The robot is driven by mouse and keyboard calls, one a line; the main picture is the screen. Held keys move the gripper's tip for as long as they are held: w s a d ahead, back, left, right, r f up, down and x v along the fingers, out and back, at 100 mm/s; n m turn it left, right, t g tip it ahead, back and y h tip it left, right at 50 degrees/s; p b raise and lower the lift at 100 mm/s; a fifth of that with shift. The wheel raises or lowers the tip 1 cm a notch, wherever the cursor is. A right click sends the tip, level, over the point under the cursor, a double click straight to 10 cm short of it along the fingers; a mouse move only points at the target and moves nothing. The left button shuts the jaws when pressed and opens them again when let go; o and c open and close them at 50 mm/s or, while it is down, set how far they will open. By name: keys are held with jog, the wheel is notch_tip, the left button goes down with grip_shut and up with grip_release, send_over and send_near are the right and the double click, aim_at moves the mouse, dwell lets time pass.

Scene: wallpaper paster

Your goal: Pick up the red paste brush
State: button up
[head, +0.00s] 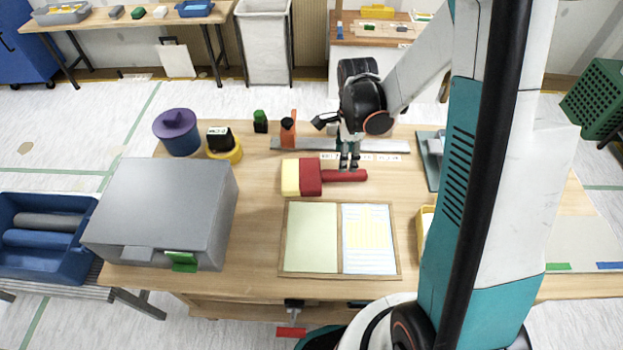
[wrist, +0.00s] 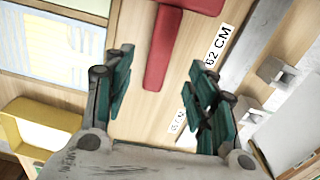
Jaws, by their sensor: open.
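The red paste brush (head: 311,177) lies flat on the wooden table in the head view. Its pale yellow bristle end points left and its thin red handle points right. My gripper (head: 348,160) is above the table by the handle, fingers pointing down. In the wrist view the red handle (wrist: 163,50) runs down from the top, between the two teal fingers of my gripper (wrist: 160,92). The fingers are apart and hold nothing. The handle looks below the fingertips; I cannot tell the exact height gap. The bristles are outside the wrist view.
A metal ruler (head: 290,144) lies behind the brush, with an orange tool (head: 288,130) standing at it. An open book-like board (head: 340,275) lies in front. A grey box (head: 165,205) stands left, with a purple pot (head: 178,133) behind it. A yellow tray (wrist: 20,125) is near my gripper.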

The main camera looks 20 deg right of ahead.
jog(key=shift+f+b, duration=1.6)
jog(key=shift+f, duration=1.95)
grip_shut()
jog(key=shift+r, duration=0.15)
notch_tip(320, 180, up, 20)
jog(key=p, duration=0.7)
jog(key=shift+p, duration=0.3)
jog(key=c, duration=0.7)
grip_release()
grip_shut()
